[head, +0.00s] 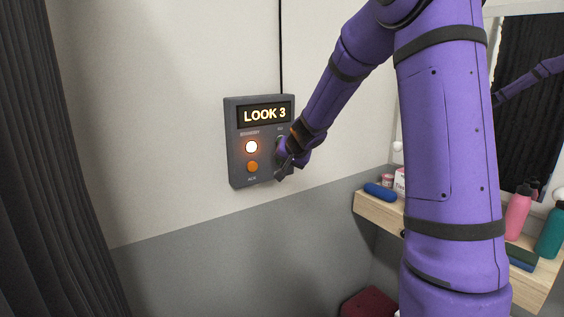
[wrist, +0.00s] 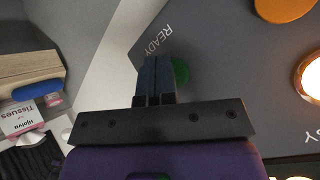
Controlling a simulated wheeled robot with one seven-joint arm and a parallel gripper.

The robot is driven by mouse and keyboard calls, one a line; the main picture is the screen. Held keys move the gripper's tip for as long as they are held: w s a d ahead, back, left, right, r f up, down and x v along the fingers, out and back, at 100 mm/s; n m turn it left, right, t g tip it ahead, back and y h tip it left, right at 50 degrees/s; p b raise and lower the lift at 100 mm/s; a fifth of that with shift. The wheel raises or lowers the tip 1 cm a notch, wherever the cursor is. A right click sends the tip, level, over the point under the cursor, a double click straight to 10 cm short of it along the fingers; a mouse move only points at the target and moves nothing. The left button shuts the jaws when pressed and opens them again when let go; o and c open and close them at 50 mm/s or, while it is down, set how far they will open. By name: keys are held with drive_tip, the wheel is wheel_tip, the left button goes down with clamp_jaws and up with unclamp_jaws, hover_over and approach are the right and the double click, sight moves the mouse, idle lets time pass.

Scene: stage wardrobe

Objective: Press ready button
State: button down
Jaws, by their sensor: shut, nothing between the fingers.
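A dark grey wall panel (head: 236,170) hangs on the pale wall in the head view, with a lit display (head: 265,114) reading "LOOK 3". My gripper (head: 283,172) is at the panel's right side and covers part of it. In the wrist view my gripper's fingers (wrist: 157,60) are shut and empty. A green button (wrist: 181,72) shows partly behind them, close to the printed word "READY" (wrist: 160,40). I cannot tell whether the fingertips touch the button.
A glowing standby lamp (head: 251,147) and an orange button (head: 252,166) sit on the panel's left side. A wooden shelf (head: 374,209) at right carries a blue roll (head: 380,191), a pink bottle (head: 517,215) and a teal bottle (head: 551,235). A dark curtain (head: 45,160) hangs at left.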

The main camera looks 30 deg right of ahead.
drive_tip(key=shift+s, duration=0.8)
drive_tip(key=s, duration=0.5)
drive_tip(key=shift+d, duration=0.1)
idle(0.8)
